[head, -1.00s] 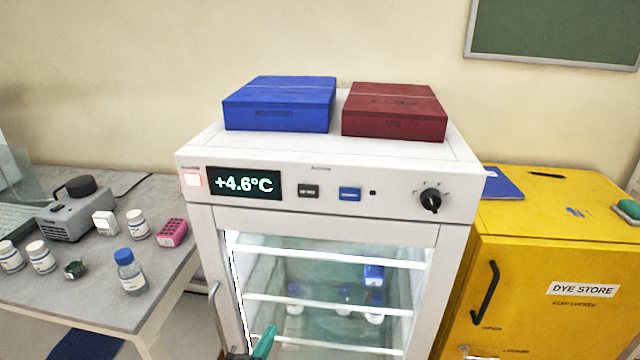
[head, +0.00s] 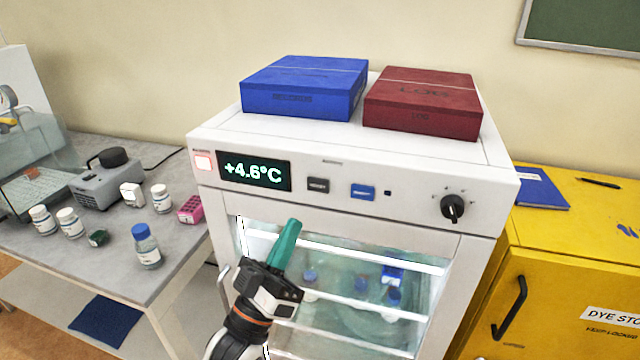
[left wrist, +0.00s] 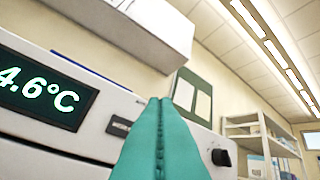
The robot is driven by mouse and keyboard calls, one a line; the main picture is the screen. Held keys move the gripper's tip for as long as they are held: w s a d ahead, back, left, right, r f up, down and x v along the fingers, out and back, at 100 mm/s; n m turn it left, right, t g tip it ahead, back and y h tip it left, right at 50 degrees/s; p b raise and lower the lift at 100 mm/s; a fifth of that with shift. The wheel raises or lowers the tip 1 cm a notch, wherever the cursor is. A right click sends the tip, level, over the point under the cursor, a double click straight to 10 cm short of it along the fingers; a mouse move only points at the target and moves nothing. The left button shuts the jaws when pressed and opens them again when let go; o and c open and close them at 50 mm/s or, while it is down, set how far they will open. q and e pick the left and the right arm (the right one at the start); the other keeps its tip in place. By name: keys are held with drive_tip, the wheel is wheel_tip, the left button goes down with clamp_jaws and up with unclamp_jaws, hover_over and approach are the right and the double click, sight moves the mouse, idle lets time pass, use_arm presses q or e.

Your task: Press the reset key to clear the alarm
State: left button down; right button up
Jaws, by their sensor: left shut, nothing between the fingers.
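The white fridge's control panel carries a dark key (head: 318,185) and a blue key (head: 362,192); their small labels are too blurred to read, so I cannot tell which is the reset key. My right gripper is out of view.
A black dial (head: 453,207) sits at the panel's right. Blue (head: 305,85) and dark red (head: 423,100) boxes lie on top of the fridge. A bench with bottles (head: 146,245) stands left, a yellow cabinet (head: 560,255) right.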

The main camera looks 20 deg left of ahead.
sight(318, 185)
use_arm(q)
drive_tip(key=shift+w+d+b, duration=0.15)
drive_tip(key=shift+w+b, duration=0.75)
drive_tip(key=shift+w, duration=3.6)
drive_tip(key=shift+w, duration=0.15)
drive_tip(key=shift+w, duration=0.25)
